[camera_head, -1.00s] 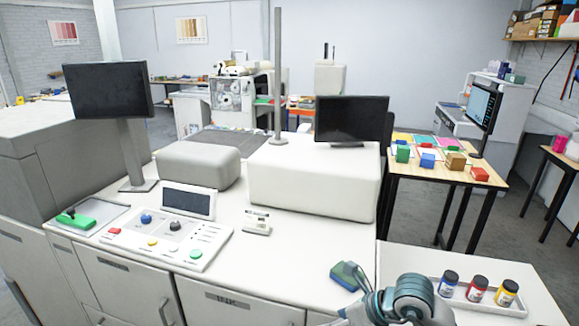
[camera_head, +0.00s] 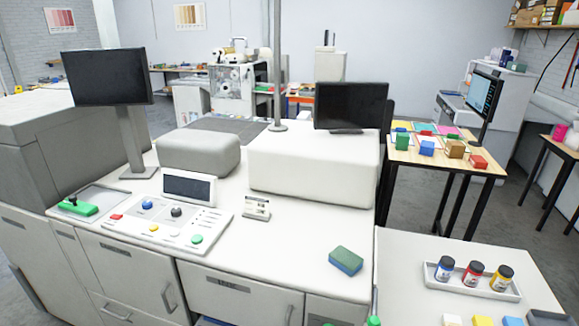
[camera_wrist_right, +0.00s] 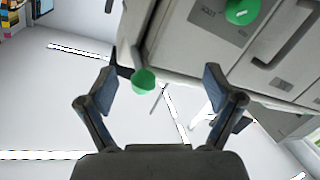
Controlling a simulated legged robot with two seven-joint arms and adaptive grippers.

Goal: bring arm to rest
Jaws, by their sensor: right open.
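My right gripper (camera_wrist_right: 163,85) shows in the right wrist view with its two fingers spread wide and nothing between them. Beyond the fingers are a white machine front (camera_wrist_right: 185,35) and a round green knob (camera_wrist_right: 144,80); I cannot tell how near the knob is. In the head view neither gripper is in sight. A blue and green sponge-like block (camera_head: 346,260) lies on the white machine top (camera_head: 285,250) near its right front edge.
A control panel (camera_head: 167,225) and a green lever piece (camera_head: 78,207) sit on the machine. At right, a tray (camera_head: 470,286) holds blue, red and yellow jars on a white table (camera_head: 395,265). Two monitors stand behind. The machine top around the block is clear.

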